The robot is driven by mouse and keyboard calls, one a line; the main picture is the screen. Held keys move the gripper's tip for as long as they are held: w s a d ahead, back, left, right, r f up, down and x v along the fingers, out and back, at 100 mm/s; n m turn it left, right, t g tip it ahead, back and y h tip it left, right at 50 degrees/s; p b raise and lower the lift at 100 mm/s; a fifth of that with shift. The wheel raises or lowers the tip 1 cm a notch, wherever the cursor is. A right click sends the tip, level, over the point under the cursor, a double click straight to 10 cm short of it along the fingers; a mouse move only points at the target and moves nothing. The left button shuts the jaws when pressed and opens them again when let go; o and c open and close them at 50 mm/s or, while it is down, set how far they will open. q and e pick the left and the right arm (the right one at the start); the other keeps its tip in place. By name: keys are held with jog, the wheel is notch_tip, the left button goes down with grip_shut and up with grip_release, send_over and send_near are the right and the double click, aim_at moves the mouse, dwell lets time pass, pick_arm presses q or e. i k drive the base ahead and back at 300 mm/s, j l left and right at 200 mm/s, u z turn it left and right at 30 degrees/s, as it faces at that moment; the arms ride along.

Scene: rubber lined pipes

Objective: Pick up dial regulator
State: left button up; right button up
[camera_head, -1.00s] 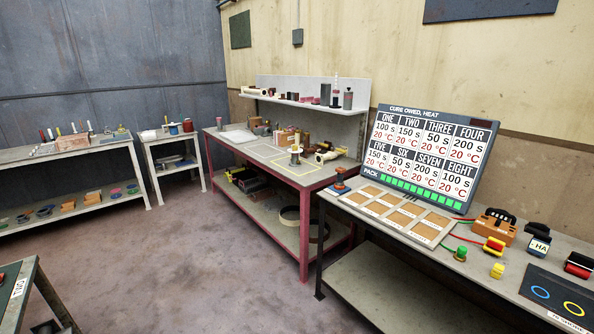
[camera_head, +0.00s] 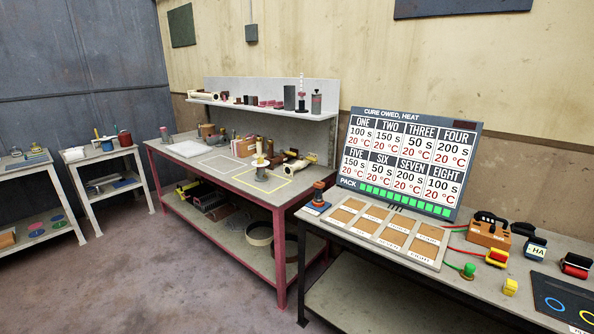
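I cannot tell for sure which item is the dial regulator. A small orange-topped device on a blue and white base (camera_head: 318,198) stands upright at the left end of the right-hand bench, beside the board of tan pads. Neither of my grippers is in view.
The right-hand bench (camera_head: 470,284) carries a cure display (camera_head: 405,164), a padded board (camera_head: 386,232) and several coloured devices. The red-framed table (camera_head: 215,166) has a loaded back shelf (camera_head: 240,106). Smaller benches stand left. Open floor (camera_head: 150,270) lies in front.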

aim_at(261, 177)
jog(key=i+j+z, duration=0.15)
jog(key=j, duration=0.15)
jog(key=i+j+z, duration=0.2)
jog(key=j, duration=0.15)
jog(key=i+j+z, duration=0.15)
jog(key=j, duration=0.2)
jog(key=k+j+z, duration=0.15)
jog(key=j, duration=0.25)
jog(key=j+z, duration=0.15)
jog(key=j, duration=0.25)
jog(key=k+j+z, duration=0.2)
jog(key=j, duration=0.2)
jog(key=k+j, duration=0.2)
jog(key=j+z, duration=0.05)
jog(key=j, duration=0.1)
